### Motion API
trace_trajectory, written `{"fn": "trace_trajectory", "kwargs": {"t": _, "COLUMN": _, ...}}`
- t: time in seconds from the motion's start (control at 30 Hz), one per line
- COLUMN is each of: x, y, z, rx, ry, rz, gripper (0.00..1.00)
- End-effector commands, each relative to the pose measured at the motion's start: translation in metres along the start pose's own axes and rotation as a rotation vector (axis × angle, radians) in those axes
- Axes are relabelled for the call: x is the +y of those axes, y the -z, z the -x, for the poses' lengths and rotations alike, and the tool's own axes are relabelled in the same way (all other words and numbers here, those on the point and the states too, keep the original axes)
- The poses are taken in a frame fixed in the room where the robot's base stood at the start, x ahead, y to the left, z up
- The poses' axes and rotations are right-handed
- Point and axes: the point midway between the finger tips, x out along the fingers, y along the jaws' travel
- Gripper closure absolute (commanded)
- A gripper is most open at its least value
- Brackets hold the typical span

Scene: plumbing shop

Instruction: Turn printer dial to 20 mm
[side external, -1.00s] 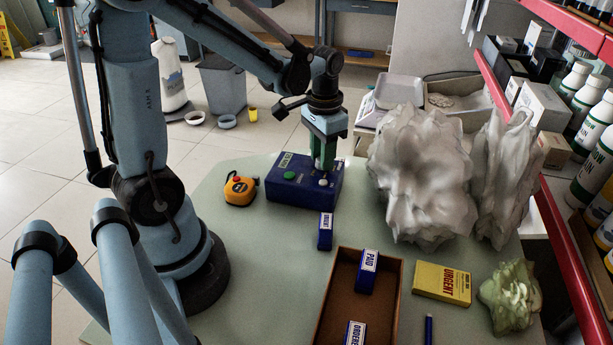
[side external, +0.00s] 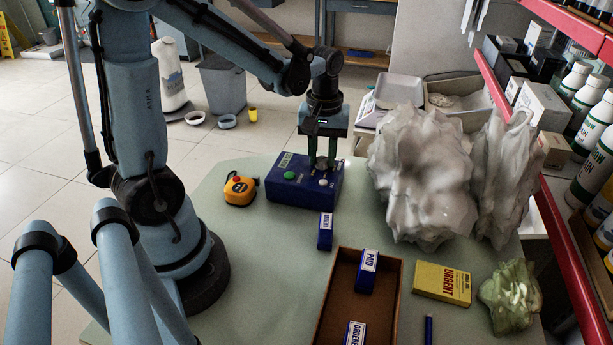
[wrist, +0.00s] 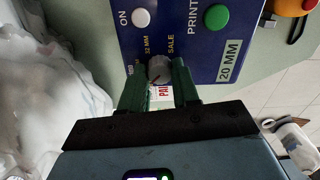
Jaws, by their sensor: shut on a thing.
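The blue printer box (side external: 290,192) stands on the table in the side view, with a green button and a white button on top. In the wrist view its face (wrist: 190,55) shows words including "SALE" and "32 MM", and a plate (wrist: 229,60) reading "20 MM". The small grey round dial (wrist: 158,70) has a thin reddish line. My gripper (wrist: 159,76) points down over the box and is shut on the dial, one green finger on each side. It also shows in the side view (side external: 322,162). Fingers and arm hide some dial markings.
A blue stamp block (side external: 325,232) stands in front, and an open brown tray (side external: 335,285) holds others. Large grey wrapped shapes (side external: 420,175) crowd the right.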

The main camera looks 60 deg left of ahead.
Motion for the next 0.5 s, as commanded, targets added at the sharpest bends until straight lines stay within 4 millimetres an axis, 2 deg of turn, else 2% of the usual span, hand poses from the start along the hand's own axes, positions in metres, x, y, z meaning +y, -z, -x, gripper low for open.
{"fn": "trace_trajectory", "kwargs": {"t": 0.2, "x": 0.0001, "y": 0.0006, "z": 0.0001, "rx": 0.002, "ry": 0.000, "rz": 0.116, "gripper": 1.00}}
{"fn": "trace_trajectory", "kwargs": {"t": 0.5, "x": 0.0000, "y": 0.0006, "z": 0.0000, "rx": 0.002, "ry": 0.000, "rz": 0.188, "gripper": 1.00}}
